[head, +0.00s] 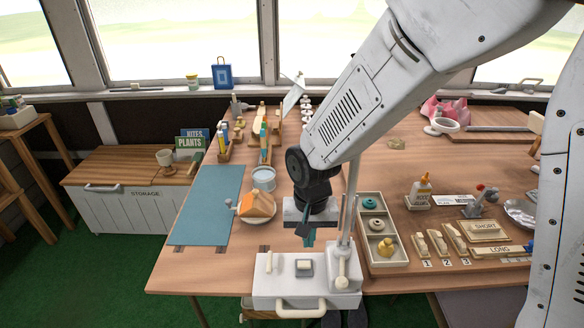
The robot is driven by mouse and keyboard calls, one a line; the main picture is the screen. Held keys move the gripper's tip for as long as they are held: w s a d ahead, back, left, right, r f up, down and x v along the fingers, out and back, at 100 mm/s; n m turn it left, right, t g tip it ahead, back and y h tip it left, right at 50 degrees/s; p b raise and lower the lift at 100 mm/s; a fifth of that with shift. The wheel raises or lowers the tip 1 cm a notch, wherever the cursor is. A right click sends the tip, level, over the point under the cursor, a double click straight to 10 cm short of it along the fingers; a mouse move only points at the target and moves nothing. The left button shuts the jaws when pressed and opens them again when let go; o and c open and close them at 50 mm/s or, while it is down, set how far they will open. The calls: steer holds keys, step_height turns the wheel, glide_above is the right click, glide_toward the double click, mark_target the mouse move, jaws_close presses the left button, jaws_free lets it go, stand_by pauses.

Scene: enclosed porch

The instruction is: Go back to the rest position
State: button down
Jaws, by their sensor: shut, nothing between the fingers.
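My gripper (308,240) hangs from my white arm near the front of the wooden table (210,270), pointing down. Its short dark fingers are together, and I see nothing held. A small dish with an orange-and-cream house-shaped piece (258,203) is just left of it. A divided tray (374,265) with teal and yellow round pieces lies to its right. My arm crosses the middle of the view and hides part of the table behind it.
A blue mat (208,205) lies on the table's left part. A glue bottle (420,192) and labelled blocks (485,231) sit at the right. A storage chest (128,205) stands left of the table.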

steer(key=s+d+r+t, duration=0.1)
steer(key=s+d+r, duration=1.8)
steer(key=d+r, duration=0.1)
steer(key=shift+s+d+r, duration=0.25)
steer(key=shift+d, duration=0.15)
